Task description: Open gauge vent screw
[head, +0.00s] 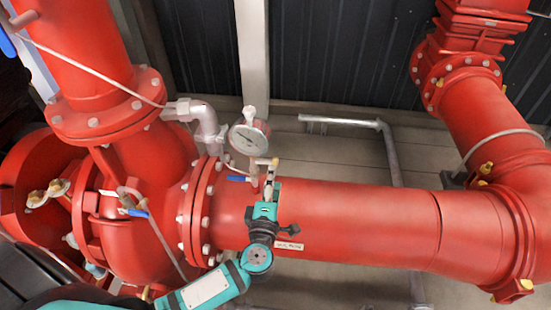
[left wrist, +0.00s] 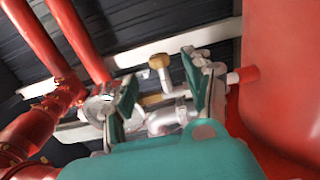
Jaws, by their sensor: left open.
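The gauge vent screw (head: 267,161) is a small brass-coloured piece beside the round white-faced pressure gauge (head: 250,138), above the red horizontal pipe. In the left wrist view the brass knob of the screw (left wrist: 159,62) shows between the finger pads, with a gap to each. My left gripper (head: 270,181) is just below the screw in the head view. It is open, and its fingers (left wrist: 160,75) stand on either side of the knob and the silver fitting under it. The gauge (left wrist: 99,106) shows partly behind the left finger. My right gripper is not in view.
A blue valve handle (head: 238,179) sits left of my left gripper. The large red pipe (head: 350,222) runs behind and below my arm. A flange with bolts (head: 202,210) and the red pump body (head: 135,245) are at left.

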